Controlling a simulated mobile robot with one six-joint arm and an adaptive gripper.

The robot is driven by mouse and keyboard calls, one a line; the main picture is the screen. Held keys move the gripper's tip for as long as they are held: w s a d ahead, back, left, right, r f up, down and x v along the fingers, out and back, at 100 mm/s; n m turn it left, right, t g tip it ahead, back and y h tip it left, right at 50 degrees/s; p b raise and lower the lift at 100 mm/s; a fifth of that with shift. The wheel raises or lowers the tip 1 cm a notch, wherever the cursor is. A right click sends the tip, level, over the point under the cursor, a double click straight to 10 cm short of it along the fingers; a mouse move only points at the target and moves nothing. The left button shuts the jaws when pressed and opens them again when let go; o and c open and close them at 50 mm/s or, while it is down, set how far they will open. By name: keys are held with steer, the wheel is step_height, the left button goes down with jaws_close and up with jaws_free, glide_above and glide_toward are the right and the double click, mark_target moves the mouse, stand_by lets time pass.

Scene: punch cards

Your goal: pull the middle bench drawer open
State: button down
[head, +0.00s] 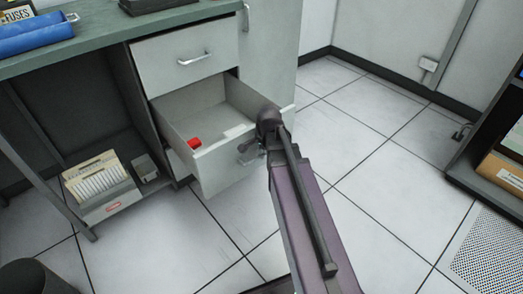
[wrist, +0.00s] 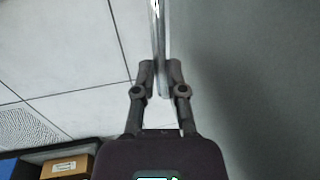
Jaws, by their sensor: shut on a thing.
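The middle bench drawer (head: 217,166) stands pulled out below the closed top drawer (head: 165,50), and its inside shows from above. A red object (head: 194,143) and a pale flat item (head: 235,131) lie in it. My gripper (head: 249,150) is at the outer face of the drawer front. In the wrist view my gripper's fingers (wrist: 160,78) are shut on the bright metal handle (wrist: 159,30), one finger on each side. In the head view my arm and gripper hide most of this handle.
The top drawer has its own handle (head: 193,59). A box of cards (head: 97,177) stands under the bench at left. A dark shelf with a cardboard box (head: 501,172) is at right. The tiled floor (head: 375,130) between is clear.

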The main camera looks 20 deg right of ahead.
steer(key=shift+s+a+f, duration=0.1)
steer(key=shift+s+a, duration=0.1)
steer(key=c, duration=0.9)
jaws_free()
steer(key=shift+o, duration=1.1)
steer(key=shift+w, duration=0.1)
steer(key=shift+d, duration=0.15)
